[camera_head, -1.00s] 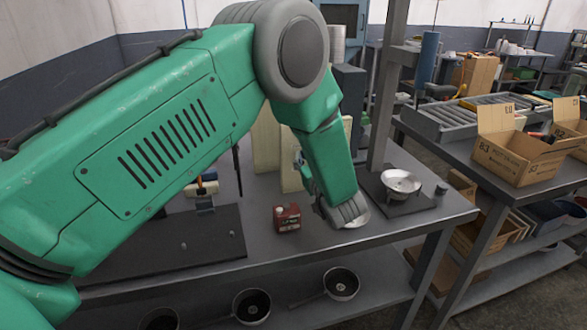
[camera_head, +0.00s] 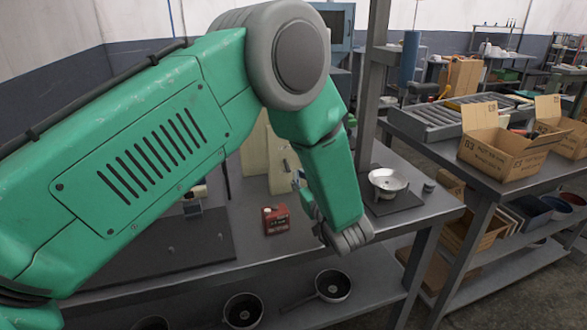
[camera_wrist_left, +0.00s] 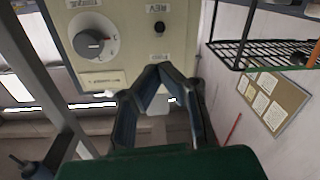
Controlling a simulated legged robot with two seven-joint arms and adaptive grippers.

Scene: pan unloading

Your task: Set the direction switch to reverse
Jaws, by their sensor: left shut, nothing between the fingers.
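A beige control box (camera_head: 281,160) stands on the bench, partly hidden behind my left forearm. In the left wrist view its panel (camera_wrist_left: 128,55) fills the upper left. A small black switch (camera_wrist_left: 159,27) sits there between two labels; the upper one appears upside down and reads like REV. The switch's lever position is too small to tell. A large grey dial (camera_wrist_left: 95,41) is to its left. My left gripper (camera_wrist_left: 158,75) is shut and empty, its fingertips just below the lower label in the picture. In the head view the gripper (camera_head: 301,187) is mostly hidden by the forearm.
A metal bowl (camera_head: 388,181) on a dark plate is to the right. Pans (camera_head: 333,285) lie on the lower shelf. A wire rack (camera_wrist_left: 262,48) shows at right in the wrist view.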

